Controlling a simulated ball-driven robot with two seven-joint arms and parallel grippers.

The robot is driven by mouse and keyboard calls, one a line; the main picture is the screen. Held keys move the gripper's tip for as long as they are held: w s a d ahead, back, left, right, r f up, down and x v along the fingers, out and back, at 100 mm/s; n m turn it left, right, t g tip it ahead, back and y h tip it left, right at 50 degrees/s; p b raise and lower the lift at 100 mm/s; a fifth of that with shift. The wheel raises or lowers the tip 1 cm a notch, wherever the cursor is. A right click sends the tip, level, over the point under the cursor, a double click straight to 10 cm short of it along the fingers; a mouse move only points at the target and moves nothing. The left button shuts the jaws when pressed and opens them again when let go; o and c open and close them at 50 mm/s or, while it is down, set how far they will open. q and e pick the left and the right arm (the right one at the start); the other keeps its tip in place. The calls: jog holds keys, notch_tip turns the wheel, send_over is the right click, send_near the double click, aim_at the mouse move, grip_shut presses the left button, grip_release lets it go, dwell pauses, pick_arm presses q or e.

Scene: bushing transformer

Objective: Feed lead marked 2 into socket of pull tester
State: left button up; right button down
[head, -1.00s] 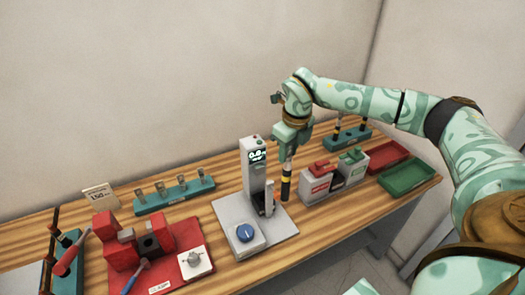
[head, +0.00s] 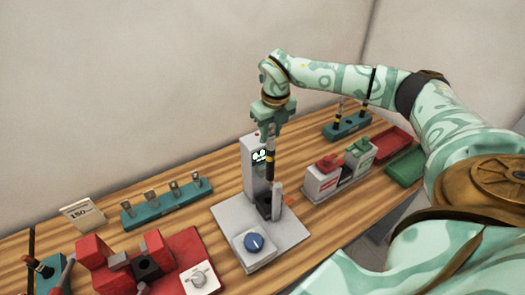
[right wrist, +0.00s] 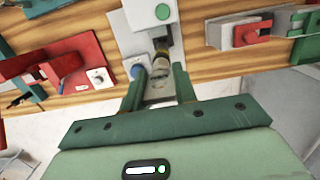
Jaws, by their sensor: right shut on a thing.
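The pull tester (head: 252,165) is a grey column with a lit display, on a grey base plate. A black socket block (head: 265,207) with a grey lever (head: 277,198) sits at its foot. My right gripper (head: 269,134) is shut on a black lead (head: 270,168) with a yellow band, hanging upright in front of the column. The lead's lower end is just above or at the socket block; I cannot tell if it has entered. In the right wrist view the lead (right wrist: 158,84) is between the green fingers. Its number is not readable. My left gripper is not shown.
A box with a blue knob (head: 253,246) stands on the tester's front. A red fixture (head: 180,250) and a teal lug rack (head: 168,202) are left. Red- and green-topped boxes (head: 323,181), trays (head: 404,164) and a rack with two leads (head: 346,126) are right.

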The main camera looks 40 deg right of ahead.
jog(key=b, duration=0.4)
send_over(269, 172)
jog(key=w+d, duration=0.1)
notch_tip(269, 172, down, 7)
jog(key=shift+w+f, duration=0.15)
jog(key=shift+f, duration=0.5)
jog(key=shift+r, duration=0.1)
jog(key=shift+f+b, duration=2.5)
jog(key=shift+f, duration=2.05)
